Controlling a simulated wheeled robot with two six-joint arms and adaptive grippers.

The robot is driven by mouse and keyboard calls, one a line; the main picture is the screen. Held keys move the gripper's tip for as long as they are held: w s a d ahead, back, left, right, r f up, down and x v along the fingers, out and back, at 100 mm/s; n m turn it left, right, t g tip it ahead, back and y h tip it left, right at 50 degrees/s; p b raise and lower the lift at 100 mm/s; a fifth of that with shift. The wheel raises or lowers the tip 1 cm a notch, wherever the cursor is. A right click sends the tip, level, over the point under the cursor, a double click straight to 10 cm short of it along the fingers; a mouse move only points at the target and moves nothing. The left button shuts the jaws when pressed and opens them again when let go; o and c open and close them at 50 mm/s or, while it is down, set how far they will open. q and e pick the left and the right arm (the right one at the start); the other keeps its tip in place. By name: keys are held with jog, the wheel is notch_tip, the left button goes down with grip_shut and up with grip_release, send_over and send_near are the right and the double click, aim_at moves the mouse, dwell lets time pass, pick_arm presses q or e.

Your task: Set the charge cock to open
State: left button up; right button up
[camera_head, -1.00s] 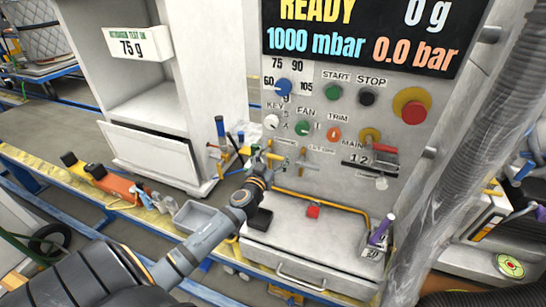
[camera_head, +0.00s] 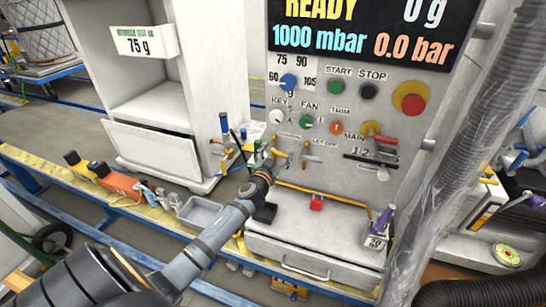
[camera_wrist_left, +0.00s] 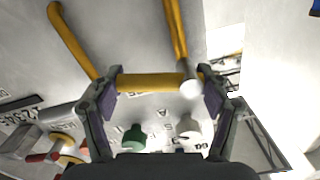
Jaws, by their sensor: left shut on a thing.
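The charge cock's yellow handle (camera_wrist_left: 150,83) lies level across the left wrist view, between the two fingers of my left gripper (camera_wrist_left: 160,92). The gripper is shut on it. A pale round end (camera_wrist_left: 191,89) shows by the finger at the right. In the head view my left gripper (camera_head: 278,156) reaches the lower left of the white panel, just below the small charge label. The handle is mostly hidden there by the gripper. My right gripper does not show.
A second yellow cock (camera_head: 306,154) is close on the right. Knobs and buttons, including a blue knob (camera_head: 288,82) and a green fan knob (camera_head: 306,121), stand above. A ribbed grey hose (camera_head: 480,120) hangs at the right.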

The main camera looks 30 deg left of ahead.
pick_arm(q)
jog(key=shift+f+m, duration=0.2)
jog(key=shift+m, duration=0.3)
jog(key=shift+f+m, duration=0.15)
jog(key=shift+m, duration=0.25)
jog(key=m, duration=0.1)
jog(key=m+b, duration=0.1)
jog(key=shift+s+a+f+m, duration=0.1)
jog(key=shift+a+f+m, duration=0.15)
jog(key=shift+m, duration=0.15)
jog(key=m, duration=0.2)
jog(key=shift+a+f+m, duration=0.2)
jog(key=shift+f+m, duration=0.05)
jog(key=shift+m, duration=0.15)
jog(key=m, duration=0.3)
jog(key=shift+s+a+f+m, duration=0.1)
jog(key=shift+a+f+m, duration=0.1)
jog(key=shift+a+m, duration=0.15)
jog(key=shift+s+a+f+m, duration=0.1)
jog(key=shift+a+m, duration=0.15)
jog(key=shift+m, duration=0.7)
jog(key=shift+s+a+m, duration=0.1)
jog(key=shift+a+m, duration=0.15)
jog(key=shift+m, duration=0.65)
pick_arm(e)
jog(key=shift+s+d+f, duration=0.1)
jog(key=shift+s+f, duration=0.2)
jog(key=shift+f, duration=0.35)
